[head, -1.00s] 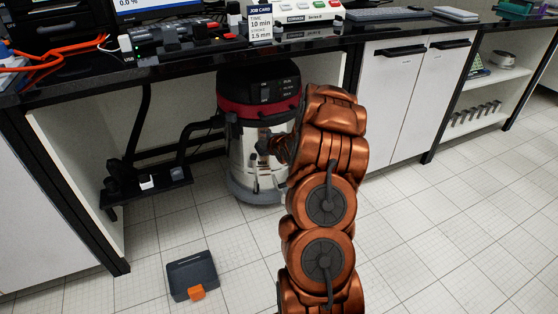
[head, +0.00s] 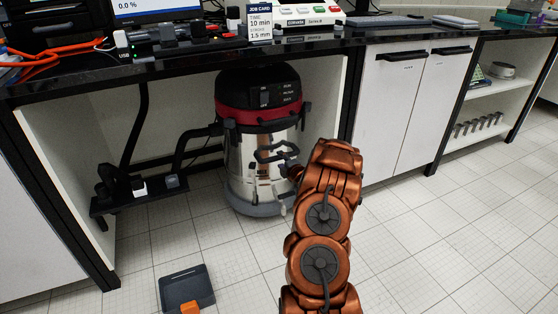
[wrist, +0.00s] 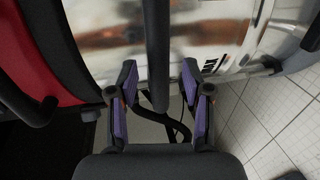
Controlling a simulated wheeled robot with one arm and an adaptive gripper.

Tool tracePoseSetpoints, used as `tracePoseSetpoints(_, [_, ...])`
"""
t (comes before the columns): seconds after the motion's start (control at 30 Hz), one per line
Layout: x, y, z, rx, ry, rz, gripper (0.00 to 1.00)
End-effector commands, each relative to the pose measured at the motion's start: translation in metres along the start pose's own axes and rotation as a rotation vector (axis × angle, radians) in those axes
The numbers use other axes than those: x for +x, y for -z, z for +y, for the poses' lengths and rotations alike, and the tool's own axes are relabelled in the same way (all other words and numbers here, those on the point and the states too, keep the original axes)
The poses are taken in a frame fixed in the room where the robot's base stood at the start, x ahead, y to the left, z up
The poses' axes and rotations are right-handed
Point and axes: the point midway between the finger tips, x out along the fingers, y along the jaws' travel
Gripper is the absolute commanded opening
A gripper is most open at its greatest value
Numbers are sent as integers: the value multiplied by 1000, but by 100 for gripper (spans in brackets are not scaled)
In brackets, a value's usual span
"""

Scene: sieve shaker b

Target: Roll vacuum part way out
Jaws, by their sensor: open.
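The vacuum (head: 258,115) stands upright on the floor in the bay under the bench. It has a black and red head and a shiny silver drum. My gripper (head: 268,150) is in front of the drum, with its open fingers showing dark against the metal. In the wrist view, the fingers of my gripper (wrist: 158,85) are spread to either side of a dark upright bar (wrist: 157,50), which looks like part of the vacuum. I cannot tell whether they touch it. The vacuum's red band (wrist: 50,50) is at the left. My arm hides part of the vacuum's lower right side.
Bench legs and side panels (head: 60,190) border the bay. White cabinets (head: 395,110) stand right; the tiled floor there is clear.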

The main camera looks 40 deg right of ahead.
Motion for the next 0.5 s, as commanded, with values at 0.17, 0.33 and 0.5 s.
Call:
tracePoseSetpoints(0.17, [19, 1, -1, -3, 1, 1, 50])
tracePoseSetpoints(0.33, [30, 1, 0, -3, 0, 1, 50])
tracePoseSetpoints(0.5, [34, 1, 1, -1, -1, 1, 50])
